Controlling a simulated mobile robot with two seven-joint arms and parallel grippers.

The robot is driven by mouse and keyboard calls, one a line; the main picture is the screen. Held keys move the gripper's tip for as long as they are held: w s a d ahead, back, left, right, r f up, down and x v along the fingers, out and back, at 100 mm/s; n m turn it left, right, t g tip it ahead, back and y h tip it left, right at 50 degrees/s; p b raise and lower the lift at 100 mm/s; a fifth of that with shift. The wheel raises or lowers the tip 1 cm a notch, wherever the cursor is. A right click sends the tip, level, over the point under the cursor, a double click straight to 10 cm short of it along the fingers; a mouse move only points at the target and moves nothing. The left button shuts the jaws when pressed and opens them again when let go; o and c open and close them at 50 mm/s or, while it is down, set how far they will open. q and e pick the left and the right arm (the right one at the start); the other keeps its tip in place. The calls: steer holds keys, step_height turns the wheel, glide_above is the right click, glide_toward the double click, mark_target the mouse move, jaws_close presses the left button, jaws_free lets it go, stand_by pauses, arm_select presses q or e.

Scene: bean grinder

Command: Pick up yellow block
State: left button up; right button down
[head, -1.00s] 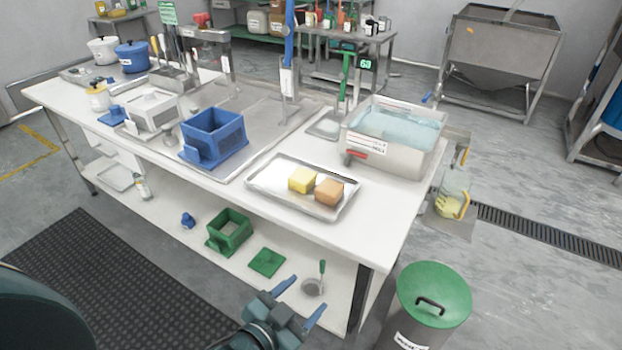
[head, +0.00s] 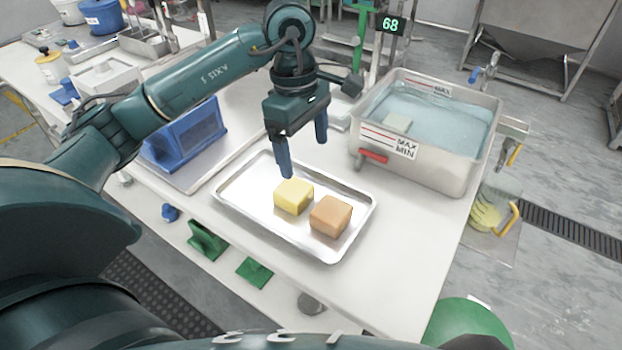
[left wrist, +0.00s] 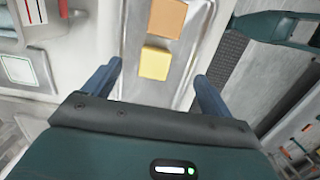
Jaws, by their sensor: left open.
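The yellow block (head: 294,196) sits on a shallow metal tray (head: 240,200) on the table. An orange-brown block (head: 331,216) sits beside it to the right on the same tray. My left gripper (head: 304,158) is open and empty, pointing down above the tray's far edge, behind and above the yellow block. In the left wrist view, the yellow block (left wrist: 155,63) lies ahead, between the lines of the two open fingers (left wrist: 158,80), with the orange-brown block (left wrist: 167,18) farther beyond. My right gripper is not in view.
A water-filled metal basin (head: 430,150) with a red handle stands right of the tray. A blue box (head: 187,138) stands to the left, partly hidden by my arm. The table in front of the basin is clear.

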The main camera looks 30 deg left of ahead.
arm_select(q)
steer(key=a+y, duration=0.1)
steer(key=a, duration=0.1)
glide_above(293, 188)
step_height(293, 188, down, 6)
steer(key=shift+w+d+f, duration=0.1)
steer(key=shift+d+f, duration=0.05)
steer(key=shift+f, duration=3.15)
steer(key=shift+r, duration=0.1)
steer(key=c, duration=1.2)
